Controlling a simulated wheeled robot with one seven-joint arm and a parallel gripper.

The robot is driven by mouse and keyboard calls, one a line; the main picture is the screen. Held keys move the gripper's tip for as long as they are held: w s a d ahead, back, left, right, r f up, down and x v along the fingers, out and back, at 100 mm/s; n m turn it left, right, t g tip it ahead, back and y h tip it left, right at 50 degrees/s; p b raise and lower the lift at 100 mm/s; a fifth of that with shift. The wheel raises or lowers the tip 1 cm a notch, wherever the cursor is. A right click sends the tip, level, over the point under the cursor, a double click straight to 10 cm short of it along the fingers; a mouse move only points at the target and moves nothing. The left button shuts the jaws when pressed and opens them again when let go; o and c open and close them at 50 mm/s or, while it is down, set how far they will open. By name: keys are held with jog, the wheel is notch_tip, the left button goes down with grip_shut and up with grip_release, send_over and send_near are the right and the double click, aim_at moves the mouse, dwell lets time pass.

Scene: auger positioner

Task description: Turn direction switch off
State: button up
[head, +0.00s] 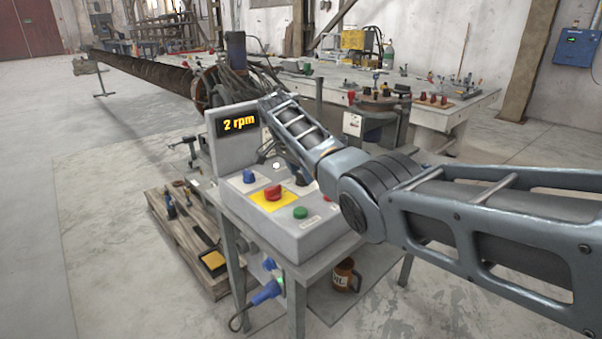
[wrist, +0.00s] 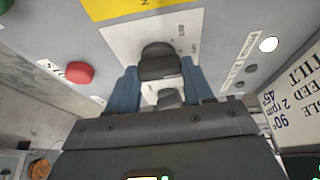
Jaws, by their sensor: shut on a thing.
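The grey control box (head: 310,232) stands on a metal table, with a display (head: 237,122) reading "2 rpm". In the wrist view a black rotary switch (wrist: 160,60) sits on a white label plate (wrist: 118,42); its lettering is too small to read. The blue fingers of my gripper (wrist: 160,82) are on either side of this black switch and shut on it. In the head view, my arm partly hides the gripper and the black switch (head: 299,182). The switch's exact set position cannot be told.
Close by are a blue knob (head: 249,176), a red emergency button (head: 272,193) on yellow, a green button (head: 300,212), a red button (wrist: 79,75) and a white lamp (wrist: 268,44). A pallet (head: 190,250) with tools lies left. A mug (head: 345,275) stands below.

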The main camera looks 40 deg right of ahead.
dwell(0.3)
jog(key=o, duration=1)
jog(key=shift+o, duration=0.2)
jog(key=v, duration=0.8)
